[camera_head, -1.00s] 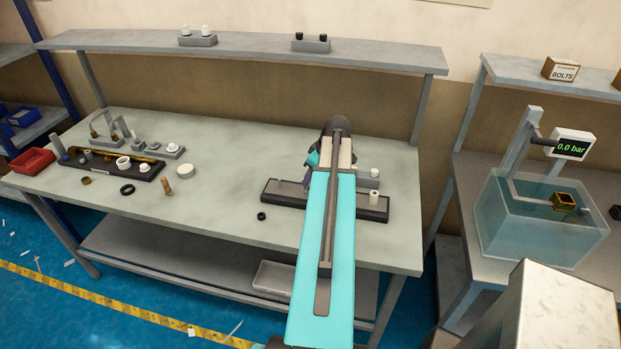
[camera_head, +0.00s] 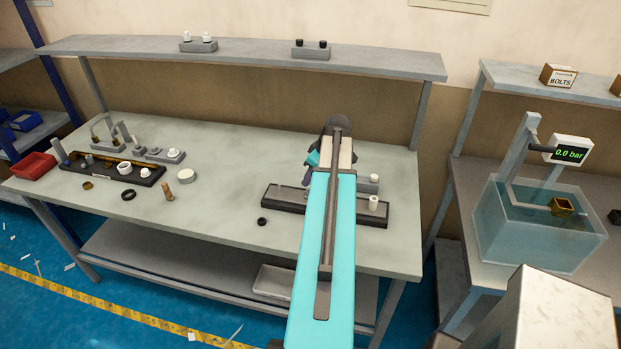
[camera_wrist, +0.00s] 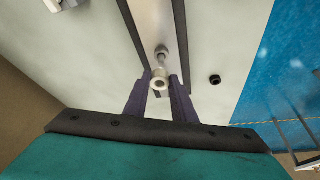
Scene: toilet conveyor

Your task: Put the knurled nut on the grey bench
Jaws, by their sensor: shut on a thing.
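My gripper shows in the wrist view (camera_wrist: 159,84), its two dark fingers on either side of a small cream ring-shaped piece, shut on it. I take this piece (camera_wrist: 160,77) to be the knurled nut, though no knurling can be made out. It is over a dark strip tray (camera_wrist: 178,40), with a small grey metal piece (camera_wrist: 162,53) just beyond.
A small black ring (camera_head: 262,221) lies on the bench beside the tray. A white cylinder (camera_head: 374,203) stands at the tray's right end. A second tray (camera_head: 75,163) with several parts is at the left, near a red bin (camera_head: 33,166).

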